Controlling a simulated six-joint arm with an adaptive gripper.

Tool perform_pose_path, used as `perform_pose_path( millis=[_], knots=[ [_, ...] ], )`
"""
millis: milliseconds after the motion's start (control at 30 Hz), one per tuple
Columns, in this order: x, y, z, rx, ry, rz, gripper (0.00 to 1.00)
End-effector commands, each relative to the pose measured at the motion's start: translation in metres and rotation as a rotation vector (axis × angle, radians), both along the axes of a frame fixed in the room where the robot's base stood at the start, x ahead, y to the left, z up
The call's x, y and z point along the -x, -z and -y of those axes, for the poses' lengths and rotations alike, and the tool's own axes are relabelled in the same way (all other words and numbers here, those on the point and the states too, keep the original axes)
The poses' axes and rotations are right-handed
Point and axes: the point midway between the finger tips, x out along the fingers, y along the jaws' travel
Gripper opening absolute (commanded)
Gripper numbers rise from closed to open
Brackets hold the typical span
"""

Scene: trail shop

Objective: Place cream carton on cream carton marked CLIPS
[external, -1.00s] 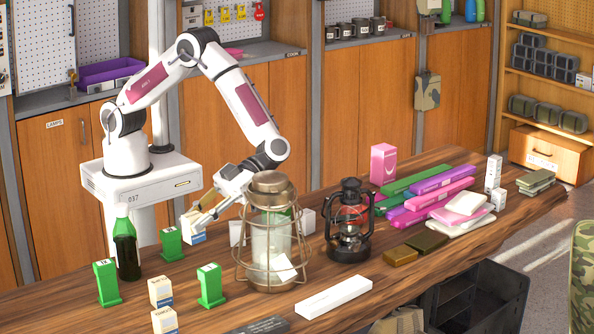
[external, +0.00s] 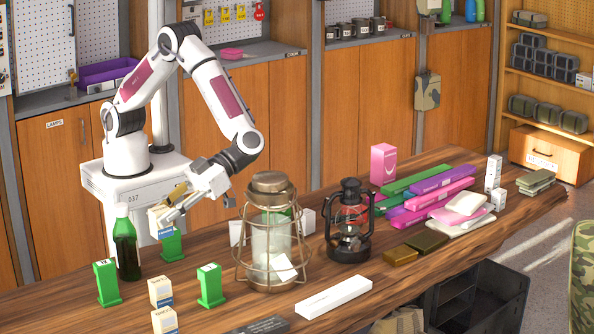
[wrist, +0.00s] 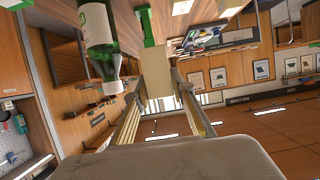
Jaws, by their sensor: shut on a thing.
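My gripper (external: 174,208) is shut on a small cream carton (external: 157,218) with a blue band at its lower part, held above the table's left end. In the wrist view the carton (wrist: 155,68) sits between my two fingers. Two similar cream cartons with blue bands stand at the front left of the table: one farther back (external: 160,292), one nearer the front edge (external: 164,322). Their print is too small to read, so I cannot tell which is marked CLIPS. My gripper is behind and above both, apart from them.
A green bottle (external: 126,250) stands left of the held carton. Green boxes stand below it (external: 172,246), at the left (external: 107,284) and beside the cartons (external: 210,287). A large caged lantern (external: 269,240) and a black lantern (external: 350,225) stand to the right.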

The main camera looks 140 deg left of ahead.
Motion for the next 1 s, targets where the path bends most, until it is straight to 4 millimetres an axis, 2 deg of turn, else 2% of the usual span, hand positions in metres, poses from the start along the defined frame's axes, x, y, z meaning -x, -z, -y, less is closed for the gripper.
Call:
perform_pose_path(
  millis=[33,100,200,300,367,633,1000],
  knots=[
    [-0.002,-0.008,0.015,-0.001,-0.010,0.002,0.02],
    [-0.006,-0.017,0.033,0.000,-0.038,0.003,0.02],
    [-0.015,-0.028,0.054,0.000,-0.102,0.002,0.02],
    [-0.026,-0.035,0.065,0.000,-0.176,-0.001,0.02],
    [-0.033,-0.037,0.067,0.000,-0.217,0.000,0.02],
    [-0.055,-0.032,0.057,-0.001,-0.351,-0.001,0.02],
    [-0.059,-0.030,0.055,0.000,-0.370,-0.001,0.02]
  ],
)
